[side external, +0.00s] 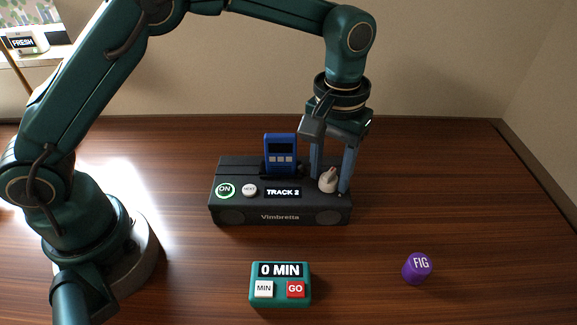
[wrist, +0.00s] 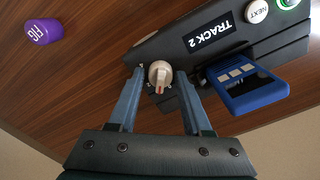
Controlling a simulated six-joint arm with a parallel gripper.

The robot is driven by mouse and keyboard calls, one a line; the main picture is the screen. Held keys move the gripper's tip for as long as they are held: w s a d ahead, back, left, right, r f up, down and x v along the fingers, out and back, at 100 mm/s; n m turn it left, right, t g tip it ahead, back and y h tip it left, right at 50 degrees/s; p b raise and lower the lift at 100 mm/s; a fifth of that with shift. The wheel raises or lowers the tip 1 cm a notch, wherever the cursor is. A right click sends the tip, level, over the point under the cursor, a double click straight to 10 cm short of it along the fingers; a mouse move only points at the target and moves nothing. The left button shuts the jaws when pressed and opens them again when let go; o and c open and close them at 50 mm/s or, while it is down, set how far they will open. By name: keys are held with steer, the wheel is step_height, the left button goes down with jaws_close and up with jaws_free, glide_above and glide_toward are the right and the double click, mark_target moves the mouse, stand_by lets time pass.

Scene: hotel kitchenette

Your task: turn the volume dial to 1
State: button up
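The volume dial is a cream knob (side external: 328,180) on the right end of the black Vimbretta speaker (side external: 234,177). In the wrist view the knob (wrist: 160,75) has a reddish pointer mark on the side toward my gripper. My gripper (side external: 331,187) points down over the knob with its fingers apart on either side. In the wrist view the fingertips (wrist: 160,73) flank the knob, with a visible gap at each side. The scale around the dial is too small to read. The speaker's display (side external: 283,192) reads TRACK 2.
A blue player (side external: 281,153) stands docked on the speaker, just left of my gripper. A lit ON button (side external: 226,190) and NEXT button (side external: 250,190) sit on the left. A teal timer (side external: 280,299) reading 0 MIN and a purple FIG container (side external: 417,268) stand in front.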

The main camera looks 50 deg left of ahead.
mark_target(330, 172)
steer(key=shift+o, duration=0.5)
steer(key=shift+r, duration=2.55)
steer(key=s+a+r+n+t, duration=0.1)
steer(key=s+a+r+t, duration=0.1)
steer(key=s+a+r, duration=0.3)
steer(key=s+a+r+t, duration=0.2)
steer(key=a+r, duration=0.2)
steer(key=r, duration=0.3)
steer(key=s+a+f+m+t, duration=0.1)
steer(key=s+a+f+m, duration=0.2)
steer(key=s+f, duration=0.4)
steer(key=shift+s+a+f+t, duration=0.3)
steer(key=shift+s+f, duration=0.1)
steer(key=shift+s, duration=0.85)
